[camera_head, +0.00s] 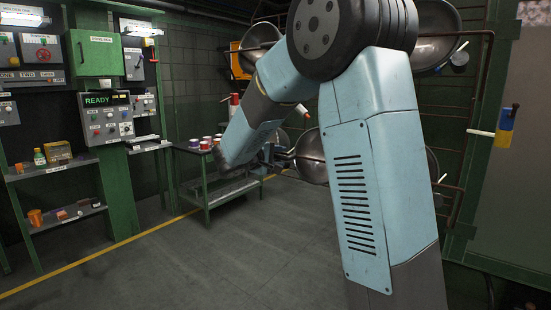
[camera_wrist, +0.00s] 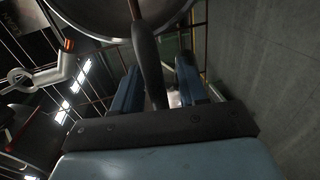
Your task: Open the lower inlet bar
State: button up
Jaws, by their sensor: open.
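My gripper (camera_wrist: 160,88) shows in the wrist view with its two blue fingers apart. A dark rounded handle (camera_wrist: 147,58) runs down from a metal pan (camera_wrist: 105,12) into the space between the fingers; I cannot tell whether it touches them. In the head view my arm hides most of the gripper. Several metal pans hang on the rack, one low pan (camera_head: 311,157) beside my arm. A white bar with an orange collar (camera_wrist: 48,76) lies left of the gripper in the wrist view. I cannot tell which part is the lower inlet bar.
A rack of dark pipes (camera_head: 470,110) stands at the back right. A green table (camera_head: 218,192) with several small cans stands behind my arm. A control panel reading READY (camera_head: 106,115) and shelves are at left. The grey floor (camera_head: 185,255) in front is clear.

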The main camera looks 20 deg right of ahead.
grip_shut()
dwell(0.3)
jog(key=shift+f, duration=0.1)
